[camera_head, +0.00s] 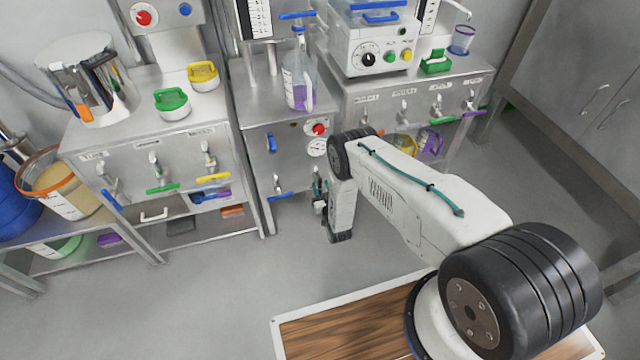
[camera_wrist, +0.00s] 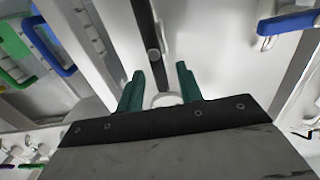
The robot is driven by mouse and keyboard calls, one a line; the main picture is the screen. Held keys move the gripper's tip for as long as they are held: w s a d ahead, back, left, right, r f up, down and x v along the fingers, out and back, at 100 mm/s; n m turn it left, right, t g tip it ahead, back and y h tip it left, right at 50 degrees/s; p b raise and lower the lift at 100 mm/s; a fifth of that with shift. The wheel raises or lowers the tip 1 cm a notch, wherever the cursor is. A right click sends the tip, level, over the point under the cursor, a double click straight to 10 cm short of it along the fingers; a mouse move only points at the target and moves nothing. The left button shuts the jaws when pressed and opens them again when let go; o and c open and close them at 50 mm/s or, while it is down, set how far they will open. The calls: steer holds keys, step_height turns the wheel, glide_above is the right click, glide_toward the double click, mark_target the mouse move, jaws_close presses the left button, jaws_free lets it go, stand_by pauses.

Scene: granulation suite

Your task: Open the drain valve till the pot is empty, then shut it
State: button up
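In the head view a steel vessel (camera_head: 92,82) stands on the left cabinet; I cannot tell if it is the pot. A clear jug (camera_head: 299,80) with purple liquid stands on the middle unit. A valve with a blue lever (camera_head: 280,196) sits low on that unit's front; which valve is the drain valve is unclear. My gripper (camera_head: 320,190) is just right of this lever, apart from it. In the wrist view my gripper (camera_wrist: 160,78) has its two green fingers spread and empty. A blue lever (camera_wrist: 288,23) shows at upper right there, away from the fingers.
The left cabinet (camera_head: 150,220) carries taps with blue, green and yellow levers. The right cabinet (camera_head: 400,100) has several more taps. A red knob (camera_head: 319,129) and a gauge (camera_head: 317,147) sit above my gripper. The grey floor (camera_head: 230,290) in front is clear.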

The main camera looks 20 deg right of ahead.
steer(key=shift+w, duration=1.15)
steer(key=shift+c, duration=0.3)
jaws_close()
